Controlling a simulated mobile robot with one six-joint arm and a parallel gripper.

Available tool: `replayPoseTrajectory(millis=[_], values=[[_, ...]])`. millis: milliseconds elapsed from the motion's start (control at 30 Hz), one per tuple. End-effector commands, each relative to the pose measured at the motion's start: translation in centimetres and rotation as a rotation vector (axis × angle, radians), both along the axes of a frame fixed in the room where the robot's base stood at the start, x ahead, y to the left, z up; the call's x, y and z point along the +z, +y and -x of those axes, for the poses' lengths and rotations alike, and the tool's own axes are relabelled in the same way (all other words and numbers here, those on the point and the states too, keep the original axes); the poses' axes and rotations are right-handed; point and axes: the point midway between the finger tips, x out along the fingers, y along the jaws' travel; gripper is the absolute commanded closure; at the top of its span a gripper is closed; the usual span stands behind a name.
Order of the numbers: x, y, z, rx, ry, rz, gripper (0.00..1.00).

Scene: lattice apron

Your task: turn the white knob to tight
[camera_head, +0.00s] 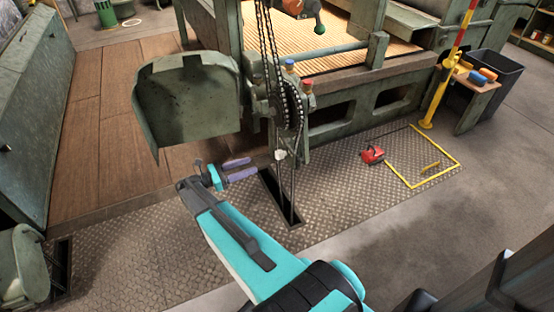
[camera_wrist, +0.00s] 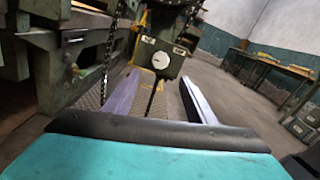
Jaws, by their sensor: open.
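The white knob (camera_wrist: 161,60) shows in the wrist view as a small round white face with a dark mark, on the front of a dark machine housing (camera_wrist: 163,45). In the head view the white knob (camera_head: 279,155) is a small pale spot below the chain wheel. My gripper (camera_head: 248,168) has two purple fingers, open and empty, pointing toward the knob from the left with a gap between. In the wrist view my gripper (camera_wrist: 160,77) has its fingers spread on either side of the line to the knob. The knob's lettering is too small to read.
Chains (camera_head: 268,45) hang beside the knob, and a curved green guard (camera_head: 187,100) stands left of it. A floor slot (camera_head: 275,198) lies below. A red can (camera_head: 372,155) and a yellow floor frame (camera_head: 408,183) are to the right. Open floor lies at the right front.

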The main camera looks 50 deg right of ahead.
Motion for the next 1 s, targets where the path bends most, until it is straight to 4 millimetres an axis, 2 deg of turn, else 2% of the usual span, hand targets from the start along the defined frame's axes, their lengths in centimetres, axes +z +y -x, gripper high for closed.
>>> replayPoseTrajectory(millis=[467,667,1000], values=[[0.0,-0.7,0.4,-0.003,-0.003,-0.002,0.49],[-0.1,-2.6,1.3,-0.004,-0.003,-0.002,0.49],[-0.1,-7.0,3.0,-0.005,-0.003,-0.002,0.49]])
